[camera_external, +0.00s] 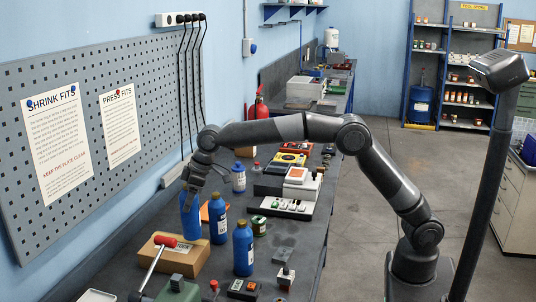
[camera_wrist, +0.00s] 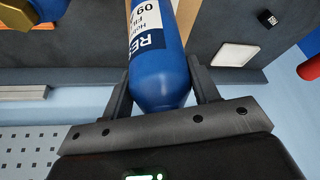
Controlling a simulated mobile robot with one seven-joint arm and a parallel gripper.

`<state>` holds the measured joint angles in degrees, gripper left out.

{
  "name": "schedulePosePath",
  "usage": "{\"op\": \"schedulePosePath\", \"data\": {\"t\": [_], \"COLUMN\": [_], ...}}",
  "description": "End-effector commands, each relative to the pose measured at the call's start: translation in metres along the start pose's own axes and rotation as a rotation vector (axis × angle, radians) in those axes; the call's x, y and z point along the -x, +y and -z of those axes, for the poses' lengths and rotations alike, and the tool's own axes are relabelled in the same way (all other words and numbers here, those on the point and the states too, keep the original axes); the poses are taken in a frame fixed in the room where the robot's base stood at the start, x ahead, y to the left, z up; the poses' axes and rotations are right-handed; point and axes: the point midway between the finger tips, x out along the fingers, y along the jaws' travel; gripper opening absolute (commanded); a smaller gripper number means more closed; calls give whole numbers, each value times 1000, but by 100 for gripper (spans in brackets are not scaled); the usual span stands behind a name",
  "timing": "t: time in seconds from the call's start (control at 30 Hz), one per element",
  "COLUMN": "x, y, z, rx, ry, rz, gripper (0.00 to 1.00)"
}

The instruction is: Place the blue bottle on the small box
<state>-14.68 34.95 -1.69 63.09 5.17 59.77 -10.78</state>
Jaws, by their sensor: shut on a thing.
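My gripper (camera_external: 190,186) is shut on a blue bottle (camera_external: 190,217) near the pegboard wall, at the left of the bench. In the wrist view the same blue bottle (camera_wrist: 160,62), with a white and navy label, sits between the two fingers (camera_wrist: 160,92). In the external view the bottle hangs upright just behind a small cardboard box (camera_external: 187,262). Its lower end is close to the box's far edge; whether they touch cannot be told. A red-headed mallet (camera_external: 164,241) overlaps the box in the picture.
Other blue bottles stand close by, one right of the held bottle (camera_external: 218,221) and one nearer the front (camera_external: 243,252). Another (camera_external: 238,178) stands farther back. A green device (camera_external: 178,290) is in front of the box. Switch boxes (camera_external: 287,207) line the bench's right side.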

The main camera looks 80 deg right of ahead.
Motion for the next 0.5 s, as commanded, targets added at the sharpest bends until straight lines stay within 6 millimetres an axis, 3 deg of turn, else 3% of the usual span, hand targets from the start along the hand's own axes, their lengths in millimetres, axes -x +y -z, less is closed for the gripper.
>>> {"op": "schedulePosePath", "data": {"t": [0.2,0.5], "x": [-26,-28], "y": [0,0], "z": [-11,-11], "rx": [1,0], "ry": [0,2], "rz": [0,0], "gripper": [0,0]}}
